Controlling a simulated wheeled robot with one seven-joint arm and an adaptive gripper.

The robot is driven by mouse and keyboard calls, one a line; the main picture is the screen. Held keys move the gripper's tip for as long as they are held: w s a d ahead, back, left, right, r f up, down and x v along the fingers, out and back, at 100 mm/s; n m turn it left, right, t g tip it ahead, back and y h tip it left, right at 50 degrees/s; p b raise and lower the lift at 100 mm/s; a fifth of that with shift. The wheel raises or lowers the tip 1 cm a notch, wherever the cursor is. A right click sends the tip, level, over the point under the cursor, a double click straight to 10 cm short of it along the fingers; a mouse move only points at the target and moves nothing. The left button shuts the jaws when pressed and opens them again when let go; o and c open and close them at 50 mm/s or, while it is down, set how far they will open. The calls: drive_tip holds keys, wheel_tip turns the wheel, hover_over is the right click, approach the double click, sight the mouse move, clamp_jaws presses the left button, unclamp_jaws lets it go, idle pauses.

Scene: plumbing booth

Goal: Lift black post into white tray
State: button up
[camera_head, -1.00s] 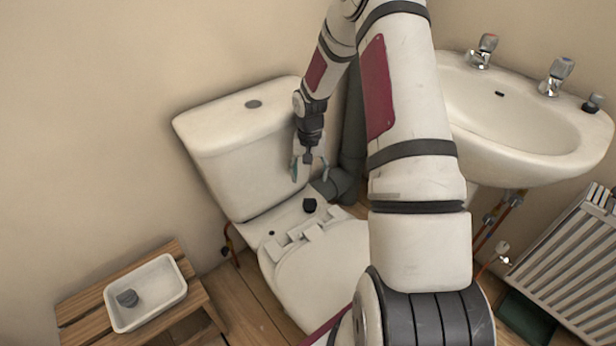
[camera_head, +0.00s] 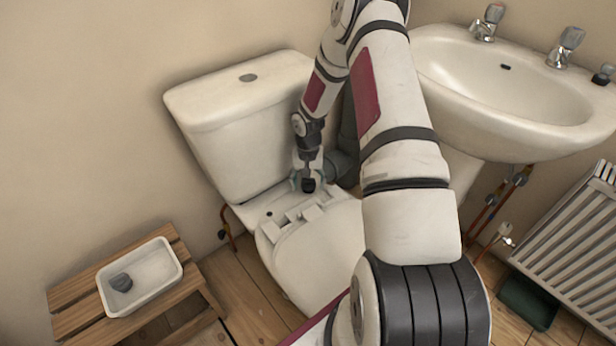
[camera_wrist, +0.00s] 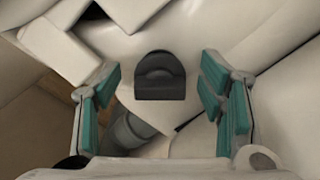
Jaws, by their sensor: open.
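The black post (camera_head: 308,186) stands on the toilet's rear ledge, just in front of the cistern. In the wrist view the black post (camera_wrist: 160,80) is a short dark block with a rounded top, between the two teal-padded fingers. My gripper (camera_wrist: 160,72) is open, with a gap on each side of the post. In the head view my gripper (camera_head: 307,178) points down at the post, its fingers partly hard to make out. The white tray (camera_head: 108,300) lies on a wooden stool at lower left. It holds a dark grey piece (camera_head: 121,282).
The cistern (camera_head: 235,150) is close behind my gripper. A seat with hinge blocks (camera_head: 312,213) lies in front. A grey pipe (camera_head: 345,165) is at right. The sink (camera_head: 530,120) with taps and another small dark post (camera_head: 603,75) stands right, above a radiator (camera_head: 575,230).

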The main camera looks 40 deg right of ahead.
drive_tip(key=shift+f, duration=0.3)
drive_tip(key=shift+c, duration=0.5)
drive_tip(key=c, duration=1.2)
drive_tip(key=o, duration=0.5)
drive_tip(key=c, duration=0.4)
drive_tip(key=shift+r+p, duration=1.25)
drive_tip(key=shift+r, duration=0.8)
drive_tip(key=s+r+p, duration=0.5)
drive_tip(key=s, duration=0.1)
